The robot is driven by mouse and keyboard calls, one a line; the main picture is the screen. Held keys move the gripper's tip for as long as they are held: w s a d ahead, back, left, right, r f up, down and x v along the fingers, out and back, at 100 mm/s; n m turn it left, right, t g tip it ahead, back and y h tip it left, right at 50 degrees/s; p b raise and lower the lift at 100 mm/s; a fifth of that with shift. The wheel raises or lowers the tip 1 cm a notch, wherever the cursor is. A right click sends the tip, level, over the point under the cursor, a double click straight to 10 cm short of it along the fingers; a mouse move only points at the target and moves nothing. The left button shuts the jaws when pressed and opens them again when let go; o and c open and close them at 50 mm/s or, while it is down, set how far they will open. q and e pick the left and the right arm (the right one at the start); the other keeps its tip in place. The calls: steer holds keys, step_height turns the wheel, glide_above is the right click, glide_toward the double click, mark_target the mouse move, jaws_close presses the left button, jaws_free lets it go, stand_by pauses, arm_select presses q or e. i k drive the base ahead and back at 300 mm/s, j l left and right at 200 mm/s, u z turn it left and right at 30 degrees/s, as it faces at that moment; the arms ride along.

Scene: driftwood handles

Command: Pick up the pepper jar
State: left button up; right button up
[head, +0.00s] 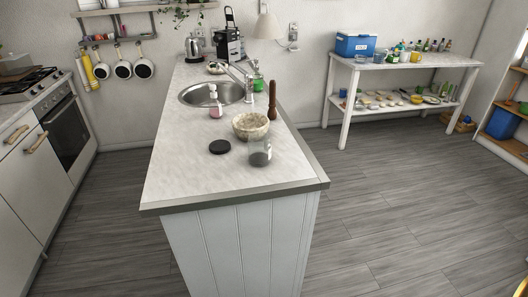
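A clear glass jar (260,152) with dark contents at its bottom stands upright on the near part of the island counter (200,183); it looks like the pepper jar. A flat black disc (219,147), perhaps a lid, lies to its left. A speckled stone bowl (250,127) stands just behind the jar, which overlaps it in view. A tall brown mill or pestle (272,99) rises behind the bowl. Neither of my grippers is in view.
A stove (25,82) stands left and a loaded white shelf table (400,66) at back right. The grey floor right of the island is clear.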

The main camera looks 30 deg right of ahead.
mark_target(259, 146)
steer(key=i+j+z, duration=0.1)
steer(key=z, duration=0.25)
steer(key=j+z, duration=0.15)
steer(key=z, duration=0.25)
steer(key=i+j+z, duration=0.1)
steer(key=z, duration=0.25)
steer(key=j, duration=0.1)
